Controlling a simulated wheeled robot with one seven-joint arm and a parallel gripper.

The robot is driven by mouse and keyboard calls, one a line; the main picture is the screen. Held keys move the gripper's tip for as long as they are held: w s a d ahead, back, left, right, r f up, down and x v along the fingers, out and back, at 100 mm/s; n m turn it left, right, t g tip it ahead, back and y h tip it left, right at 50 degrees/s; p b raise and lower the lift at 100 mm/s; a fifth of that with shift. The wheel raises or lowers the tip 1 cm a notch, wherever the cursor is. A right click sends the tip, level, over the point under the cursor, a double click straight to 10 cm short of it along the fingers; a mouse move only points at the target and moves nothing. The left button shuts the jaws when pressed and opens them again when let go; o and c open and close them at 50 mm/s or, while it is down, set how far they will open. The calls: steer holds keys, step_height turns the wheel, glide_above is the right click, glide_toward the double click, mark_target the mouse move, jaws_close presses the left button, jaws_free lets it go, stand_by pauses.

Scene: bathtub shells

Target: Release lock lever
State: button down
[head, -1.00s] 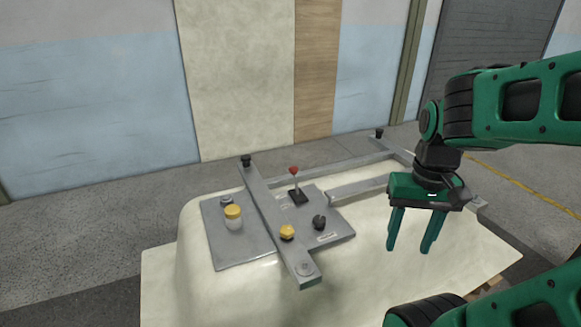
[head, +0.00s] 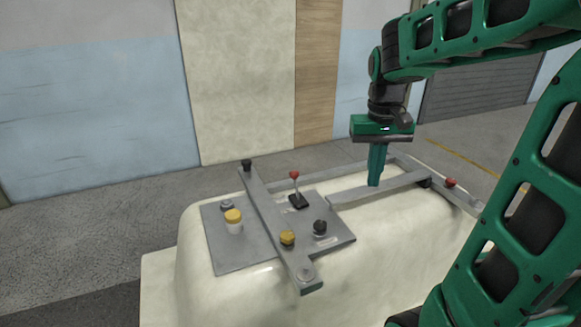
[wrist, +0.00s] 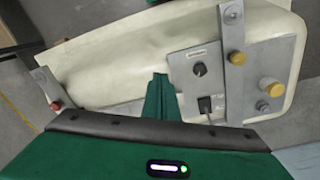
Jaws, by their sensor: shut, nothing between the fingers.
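A small lever with a red ball tip (head: 294,175) stands on a black base on the grey panel (head: 222,250) on top of the cream tub shell. Its black base (wrist: 205,104) also shows in the wrist view. My gripper (head: 374,184) is shut and empty, pointing down above the shell, right of the panel. In the wrist view the shut fingers (wrist: 158,78) are left of the panel and apart from the lever. Which part is the lock lever is not labelled legibly.
A grey bar (head: 275,222) with a black knob crosses the panel. The panel also has a yellow-capped white button (head: 233,221), a yellow knob (head: 287,238) and a black knob (head: 320,227). Grey rails (head: 375,192) lie below my gripper, with a red knob (head: 450,182) on the right.

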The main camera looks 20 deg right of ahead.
steer(key=w+a+r+n, duration=0.1)
steer(key=w+a, duration=0.2)
steer(key=w, duration=1.3)
steer(key=n, duration=0.2)
glide_above(295, 182)
steer(key=w, duration=0.7)
steer(key=f, duration=0.2)
steer(key=shift+w+d+f+t, duration=0.1)
steer(key=shift+d+f+t, duration=0.3)
steer(key=shift+f, duration=0.1)
steer(key=f, duration=1)
steer(key=shift+w+d, duration=0.35)
steer(key=shift+w, duration=0.05)
steer(key=shift+s+a+r, duration=0.15)
steer(key=shift+s+r, duration=0.05)
steer(key=shift+s, duration=0.45)
steer(key=shift+s+a+r, duration=0.1)
steer(key=shift+s+r, duration=0.1)
steer(key=shift+s, duration=0.4)
steer(key=shift+s+a+r, duration=0.15)
steer(key=shift+s+r, duration=0.05)
steer(key=shift+s, duration=0.45)
steer(key=shift+a, duration=0.15)
steer(key=shift+s+r, duration=0.1)
steer(key=shift+s, duration=0.05)
